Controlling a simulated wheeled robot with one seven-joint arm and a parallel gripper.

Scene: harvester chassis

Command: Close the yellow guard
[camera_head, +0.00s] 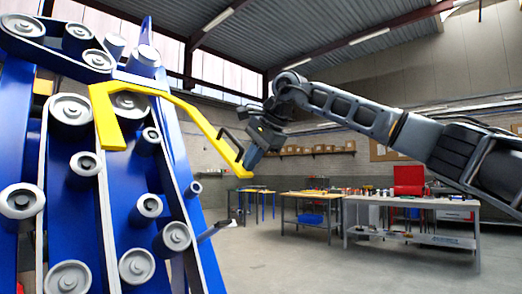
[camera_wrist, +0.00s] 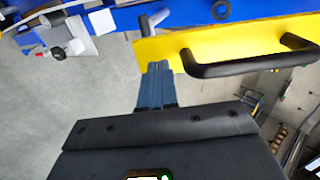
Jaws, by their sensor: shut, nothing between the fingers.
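The yellow guard (camera_head: 192,113) is a bent bar in the head view. It swings out to the right from the blue chassis (camera_head: 75,200) and stands away from it at its right end. Its black handle (camera_head: 230,140) is near that end. My gripper (camera_head: 248,164) is shut and empty at the guard's right end. In the wrist view my shut blue fingers (camera_wrist: 157,68) overlap the edge of the yellow guard (camera_wrist: 190,42), left of the black handle (camera_wrist: 245,66). The handle is not between the fingers. I cannot tell whether the fingertips touch the guard.
The chassis carries several grey rollers (camera_head: 137,265) and belts. A grey lever (camera_head: 215,230) sticks out at its lower right. Workbenches (camera_head: 410,203) with tools stand at the back. The floor (camera_head: 300,265) between is clear.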

